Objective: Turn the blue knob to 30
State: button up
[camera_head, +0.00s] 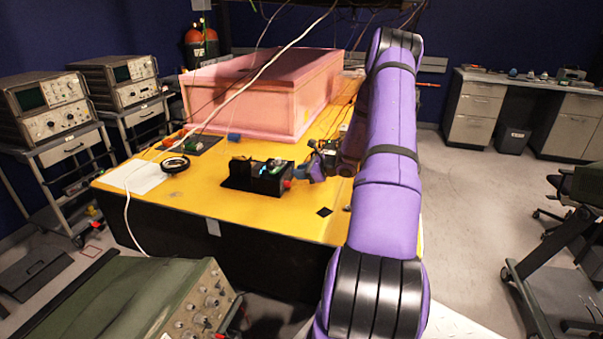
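A black box device (240,178) sits on the yellow table near its front edge. A small lit blue spot (263,171) shows on it, a green part lies on its top right, and a red button (287,184) is on its right side. A small blue cylinder (234,137) stands farther back on the table. I cannot tell which blue part is the knob, and no scale or number is readable. My purple arm reaches over the table, and my gripper (312,170) is just right of the black box. Its fingers are too small to read, and contact is unclear.
A pink foam enclosure (255,100) fills the table's back. A dark plate (195,144) with orange and red parts, a black ring (175,163) and a white sheet (132,177) lie left. A pale cable crosses the view.

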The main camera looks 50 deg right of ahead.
jog(key=shift+m, duration=0.3)
jog(key=m+g+y, duration=0.1)
jog(key=m+y, duration=0.1)
jog(key=m, duration=0.1)
jog(key=shift+d, duration=0.2)
jog(key=shift+w+d+f+m+y, duration=0.1)
jog(key=shift+m+y, duration=1.2)
jog(key=shift+m, duration=0.3)
jog(key=o, duration=0.9)
jog(key=shift+o, duration=0.2)
jog(key=shift+d, duration=0.1)
jog(key=v, duration=1)
jog(key=shift+s+d+r, duration=0.2)
jog(key=shift+d, duration=0.05)
